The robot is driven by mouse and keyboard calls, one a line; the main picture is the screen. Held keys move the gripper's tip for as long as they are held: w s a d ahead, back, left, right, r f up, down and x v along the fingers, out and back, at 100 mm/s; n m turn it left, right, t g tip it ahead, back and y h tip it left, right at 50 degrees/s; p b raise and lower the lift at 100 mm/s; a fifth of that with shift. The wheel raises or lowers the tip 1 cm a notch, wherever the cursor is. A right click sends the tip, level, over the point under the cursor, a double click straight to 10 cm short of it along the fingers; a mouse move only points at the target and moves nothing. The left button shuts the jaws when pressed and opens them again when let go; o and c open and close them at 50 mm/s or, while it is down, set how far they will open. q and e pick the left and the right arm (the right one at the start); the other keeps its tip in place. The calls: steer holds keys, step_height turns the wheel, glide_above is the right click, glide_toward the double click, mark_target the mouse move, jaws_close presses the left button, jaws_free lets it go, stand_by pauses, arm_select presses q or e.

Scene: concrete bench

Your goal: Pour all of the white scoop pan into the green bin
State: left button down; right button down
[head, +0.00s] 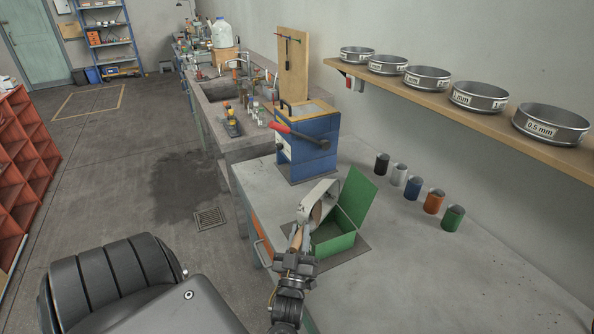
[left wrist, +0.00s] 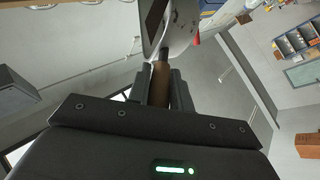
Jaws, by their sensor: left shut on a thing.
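The white scoop pan (head: 331,190) is held steeply tilted above the left side of the green bin (head: 337,244). A brownish patch shows in the pan; I cannot tell how much material it holds. The bin sits on the bench with its green lid (head: 358,194) standing open on the right. My left gripper (head: 296,250) is shut on the pan's brown handle. The left wrist view shows the handle (left wrist: 160,84) between both fingers and part of the pan (left wrist: 181,28) beyond. The pan hides part of the bin's inside. My right gripper is not in view.
A blue box-shaped device (head: 310,158) with a red-handled lever (head: 297,134) stands just behind the bin. Several coloured cylinders (head: 413,187) line the bench to the right. Sieves (head: 427,78) sit on a wall shelf (head: 460,105). The right bench front is clear.

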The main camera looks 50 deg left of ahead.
arm_select(q)
steer(key=m+t+h, duration=0.1)
steer(key=m+h, duration=0.1)
steer(key=m, duration=0.2)
steer(key=d+m+t+h, duration=0.1)
steer(key=m+t+h, duration=0.1)
steer(key=m, duration=0.2)
steer(key=d+m+t+h, duration=0.1)
steer(key=m+t+h, duration=0.1)
steer(key=m+h, duration=0.1)
steer(key=shift+w+d+f+m+p, duration=0.15)
steer(key=shift+w+f+m+p, duration=0.1)
steer(key=shift+f+m+p, duration=0.15)
